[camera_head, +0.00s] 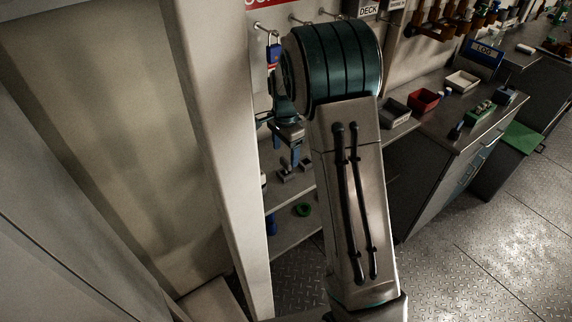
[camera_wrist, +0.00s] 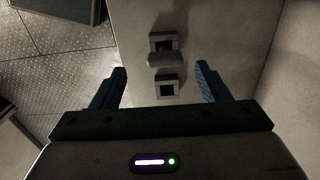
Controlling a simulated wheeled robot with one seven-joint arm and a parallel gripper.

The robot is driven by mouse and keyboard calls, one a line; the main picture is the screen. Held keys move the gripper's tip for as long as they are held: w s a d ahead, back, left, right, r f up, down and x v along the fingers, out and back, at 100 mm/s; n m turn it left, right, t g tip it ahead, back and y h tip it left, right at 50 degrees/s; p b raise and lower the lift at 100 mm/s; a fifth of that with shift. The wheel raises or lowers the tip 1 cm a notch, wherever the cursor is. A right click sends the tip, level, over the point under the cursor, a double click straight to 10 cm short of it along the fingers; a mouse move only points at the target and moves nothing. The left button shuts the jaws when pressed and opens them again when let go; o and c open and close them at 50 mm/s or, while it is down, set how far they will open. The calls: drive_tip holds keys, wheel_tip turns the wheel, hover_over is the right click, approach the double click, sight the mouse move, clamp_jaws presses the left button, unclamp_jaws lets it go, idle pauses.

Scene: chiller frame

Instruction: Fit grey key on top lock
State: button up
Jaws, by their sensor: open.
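In the wrist view, two small grey pieces with dark square faces are on a pale panel, the farther one (camera_wrist: 164,59) with a raised grey bar and the nearer one (camera_wrist: 167,80) close to it. I cannot tell for sure which is the grey key or the top lock. My gripper (camera_wrist: 161,68) is open and empty, one blue finger on each side of these pieces and apart from them. In the head view, grey pieces (camera_head: 286,176) sit on a shelf below my gripper, which my arm partly hides.
A blue padlock (camera_head: 273,50) hangs on a hook at the upper left of my arm. A green ring (camera_head: 303,210) lies on a lower shelf. A pale upright post (camera_head: 222,150) stands close at left. A bench with a red bin (camera_head: 424,99) stands at right.

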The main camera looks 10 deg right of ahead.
sight(285, 160)
drive_tip(key=shift+f, duration=0.1)
drive_tip(key=shift+w+d+f+p, duration=0.15)
drive_tip(key=shift+f+p, duration=0.1)
drive_tip(key=shift+f, duration=0.6)
drive_tip(key=shift+w+a+f+p, duration=0.1)
drive_tip(key=shift+f+p, duration=0.1)
drive_tip(key=shift+f, duration=0.65)
drive_tip(key=shift+w+d+f+p, duration=0.15)
drive_tip(key=shift+f+p, duration=0.1)
drive_tip(key=shift+f, duration=0.6)
drive_tip(key=shift+a, duration=0.1)
drive_tip(key=c, duration=1)
